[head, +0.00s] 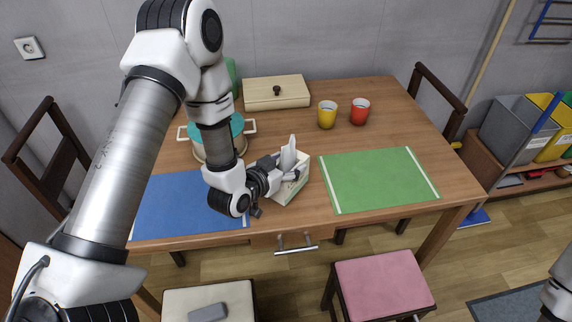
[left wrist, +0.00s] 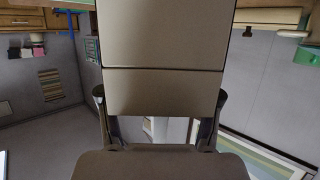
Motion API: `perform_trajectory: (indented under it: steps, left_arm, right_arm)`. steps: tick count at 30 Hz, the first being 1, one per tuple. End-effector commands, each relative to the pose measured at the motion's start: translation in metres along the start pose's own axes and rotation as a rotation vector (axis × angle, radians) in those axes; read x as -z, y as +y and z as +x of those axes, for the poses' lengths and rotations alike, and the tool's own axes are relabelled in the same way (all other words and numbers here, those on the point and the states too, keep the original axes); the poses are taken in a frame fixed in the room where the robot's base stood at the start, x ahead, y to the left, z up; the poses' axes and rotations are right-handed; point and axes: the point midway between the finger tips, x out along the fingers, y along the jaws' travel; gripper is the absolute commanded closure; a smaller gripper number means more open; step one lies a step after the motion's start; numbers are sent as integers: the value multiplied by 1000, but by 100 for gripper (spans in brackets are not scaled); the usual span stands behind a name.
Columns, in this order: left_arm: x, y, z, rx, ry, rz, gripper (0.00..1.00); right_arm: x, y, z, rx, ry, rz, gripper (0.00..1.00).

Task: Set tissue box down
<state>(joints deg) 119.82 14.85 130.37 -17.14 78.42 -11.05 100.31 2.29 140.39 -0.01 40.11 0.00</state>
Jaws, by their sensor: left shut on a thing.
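The tissue box (head: 297,188) is a small pale box with a white tissue standing up from its top. In the head view it is at the table's front middle, between the blue mat and the green mat. My left gripper (head: 283,172) comes in from the left and is shut on it, covering part of its top and left side. Whether the box's underside touches the table cannot be told. In the left wrist view, large grey-brown surfaces fill the middle and I cannot make out the box clearly. My right gripper is not in view.
The wooden table (head: 345,95) holds a blue mat (head: 180,205), a green mat (head: 378,180), a teal-lidded pot (head: 210,148), a wooden box (head: 277,97), a yellow cup (head: 327,114) and a red cup (head: 360,111). A pink stool (head: 383,285) stands in front.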

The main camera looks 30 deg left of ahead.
Motion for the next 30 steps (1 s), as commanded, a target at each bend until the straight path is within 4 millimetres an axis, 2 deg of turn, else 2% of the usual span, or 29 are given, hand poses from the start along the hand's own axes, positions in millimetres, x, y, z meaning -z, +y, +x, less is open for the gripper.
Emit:
perform_trajectory:
  steps: [3,6,13,23,24,25,26,30]
  left_arm:
    - [7,-17,18,2,4,0,73]
    - [6,-23,26,0,1,0,73]
    - [-25,-24,39,-1,-3,1,73]
    - [-30,-24,41,0,0,0,73]
    - [-30,-24,41,0,0,0,29]
    - [-30,-24,41,0,0,0,19]
    - [-29,-24,41,0,0,0,11]
    - [-29,-24,41,-1,0,0,11]
  right_arm:
    - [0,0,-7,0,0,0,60]
    - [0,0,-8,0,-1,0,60]
    - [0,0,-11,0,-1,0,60]
    - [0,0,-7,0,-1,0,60]
    - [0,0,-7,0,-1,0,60]
    - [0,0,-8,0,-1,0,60]
    - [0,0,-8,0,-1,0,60]
    - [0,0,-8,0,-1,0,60]
